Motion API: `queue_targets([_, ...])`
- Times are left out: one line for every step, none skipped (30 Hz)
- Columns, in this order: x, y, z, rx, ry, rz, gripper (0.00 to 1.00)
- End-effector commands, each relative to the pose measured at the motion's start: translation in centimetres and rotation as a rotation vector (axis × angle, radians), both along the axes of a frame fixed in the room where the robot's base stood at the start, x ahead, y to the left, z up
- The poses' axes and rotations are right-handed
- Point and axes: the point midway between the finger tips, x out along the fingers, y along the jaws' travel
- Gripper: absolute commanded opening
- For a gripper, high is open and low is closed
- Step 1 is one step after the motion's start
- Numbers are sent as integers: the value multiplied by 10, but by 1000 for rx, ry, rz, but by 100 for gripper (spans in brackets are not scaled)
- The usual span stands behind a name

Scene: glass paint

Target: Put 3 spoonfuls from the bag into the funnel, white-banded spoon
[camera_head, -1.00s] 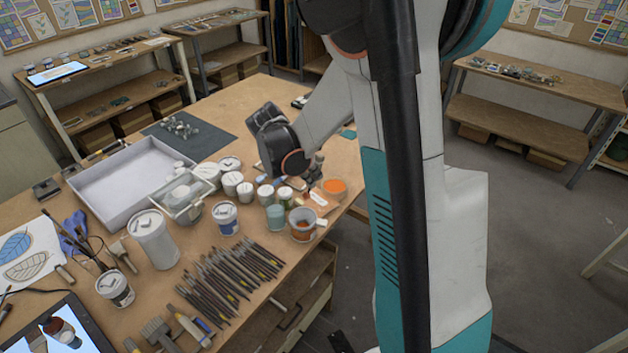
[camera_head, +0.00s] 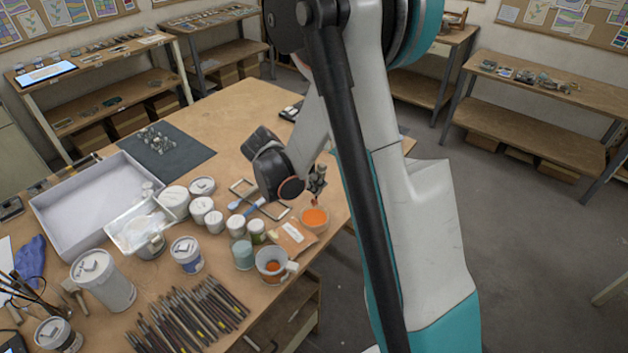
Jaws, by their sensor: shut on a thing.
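I cannot pick out the funnel for certain.
White-lidded jars (camera_head: 200,209) and a teal jar (camera_head: 242,254) crowd the area left of the bowl. Several brushes (camera_head: 190,315) lie in front. A pale tray (camera_head: 60,212) stands at the left. The table's back middle (camera_head: 235,115) is clear.

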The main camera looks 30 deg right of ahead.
Motion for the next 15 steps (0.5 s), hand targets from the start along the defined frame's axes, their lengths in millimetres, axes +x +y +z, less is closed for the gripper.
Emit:
queue_targets([0, 0, -6, 0, 0, 0, 0])
queue_targets([0, 0, -9, 0, 0, 0, 0])
queue_targets([0, 0, -13, 0, 0, 0, 0])
queue_targets([0, 0, -16, 0, 0, 0, 0])
queue_targets([0, 0, -19, 0, 0, 0, 0])
queue_targets([0, 0, -24, 0, 0, 0, 0])
queue_targets([0, 0, -27, 0, 0, 0, 0])
queue_targets([0, 0, -30, 0, 0, 0, 0])
queue_targets([0, 0, -35, 0, 0, 0, 0])
queue_targets([0, 0, -38, 0, 0, 0, 0])
queue_targets([0, 0, -41, 0, 0, 0, 0])
queue_targets([0, 0, -46, 0, 0, 0, 0])
queue_targets([0, 1, -50, 0, -1, 1, 0])
queue_targets([0, 1, -53, 0, 0, 0, 0])
queue_targets([0, 2, -57, 0, 0, 0, 0])
